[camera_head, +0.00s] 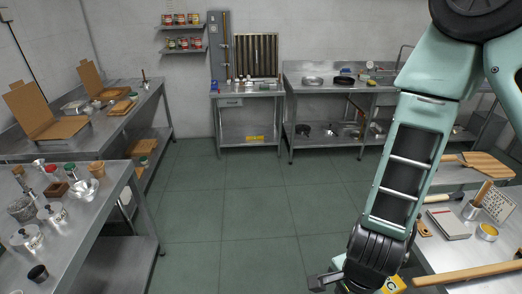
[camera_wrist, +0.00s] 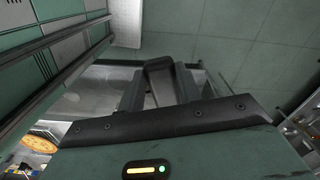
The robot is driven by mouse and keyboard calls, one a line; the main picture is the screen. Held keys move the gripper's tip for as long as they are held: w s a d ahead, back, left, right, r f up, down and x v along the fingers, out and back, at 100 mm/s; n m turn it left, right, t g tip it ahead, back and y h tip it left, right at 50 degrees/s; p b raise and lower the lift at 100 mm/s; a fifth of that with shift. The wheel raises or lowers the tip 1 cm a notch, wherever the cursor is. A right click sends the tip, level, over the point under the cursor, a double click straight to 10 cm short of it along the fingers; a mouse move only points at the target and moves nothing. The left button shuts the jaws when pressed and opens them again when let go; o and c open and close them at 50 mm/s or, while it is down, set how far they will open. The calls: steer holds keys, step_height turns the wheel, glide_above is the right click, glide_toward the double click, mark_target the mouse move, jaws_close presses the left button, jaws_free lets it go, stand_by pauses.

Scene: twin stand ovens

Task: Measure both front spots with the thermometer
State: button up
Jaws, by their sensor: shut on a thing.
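My gripper (camera_wrist: 160,88) is low in the wrist view, its jaws shut on a small dark thing (camera_wrist: 159,70) between the fingers. I cannot make out whether this is the thermometer. In the head view my arm reaches down at the right, and my gripper is mostly cut off by the bottom edge. No oven or front spot can be clearly picked out in either view.
Steel benches with jars (camera_head: 57,212) and cardboard boxes (camera_head: 44,112) stand at left. More benches (camera_head: 333,87) line the back wall. The green floor (camera_head: 230,200) between is clear.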

steer(key=shift+f, duration=0.3)
steer(key=w+f+b, duration=0.2)
steer(key=w+f, duration=0.4)
steer(key=f, duration=0.2)
steer(key=shift+b, duration=0.3)
stand_by(0.6)
